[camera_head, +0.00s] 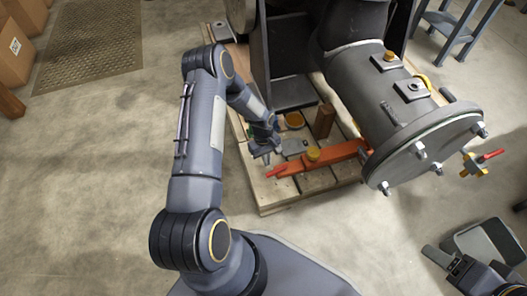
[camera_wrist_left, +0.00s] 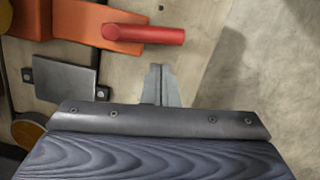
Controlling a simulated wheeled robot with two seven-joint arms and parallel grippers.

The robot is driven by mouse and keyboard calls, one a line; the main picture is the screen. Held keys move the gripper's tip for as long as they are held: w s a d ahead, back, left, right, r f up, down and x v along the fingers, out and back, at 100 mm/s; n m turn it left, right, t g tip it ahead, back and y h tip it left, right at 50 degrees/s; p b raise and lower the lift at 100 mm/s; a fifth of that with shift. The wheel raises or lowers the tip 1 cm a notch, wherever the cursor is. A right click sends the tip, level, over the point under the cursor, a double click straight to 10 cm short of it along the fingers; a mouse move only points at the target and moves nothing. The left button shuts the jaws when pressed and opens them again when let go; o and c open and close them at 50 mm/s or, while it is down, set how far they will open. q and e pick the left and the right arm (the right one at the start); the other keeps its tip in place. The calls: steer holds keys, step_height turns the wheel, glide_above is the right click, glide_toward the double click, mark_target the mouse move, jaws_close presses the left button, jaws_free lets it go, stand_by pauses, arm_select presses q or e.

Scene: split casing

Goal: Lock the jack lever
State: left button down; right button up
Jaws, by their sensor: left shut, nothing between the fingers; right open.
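The orange jack (camera_head: 335,155) lies on the wooden pallet beside the large grey casing, with a yellow round cap (camera_head: 313,155) on top. Its short red lever (camera_head: 277,171) sticks out at the left end; it also shows in the left wrist view (camera_wrist_left: 145,34), lying roughly level across the picture. My left gripper (camera_head: 268,155) is shut and empty, close to the lever's end. In the left wrist view its closed fingers (camera_wrist_left: 158,84) are just below the lever's free end, with a visible gap. My right gripper (camera_head: 440,258) is open at the lower right, away from the jack.
The grey casing (camera_head: 405,115) with its bolted end flange rises to the right of the jack. A grey plate (camera_head: 294,146) and an orange-capped post (camera_head: 294,120) stand close by on the pallet (camera_head: 285,196). A red-handled valve (camera_head: 480,163) is at the right. The front-left floor is clear.

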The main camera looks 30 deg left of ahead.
arm_select(q)
steer(key=shift+s+d+f, duration=0.4)
steer(key=shift+d, duration=0.3)
arm_select(e)
steer(key=shift+f, duration=0.3)
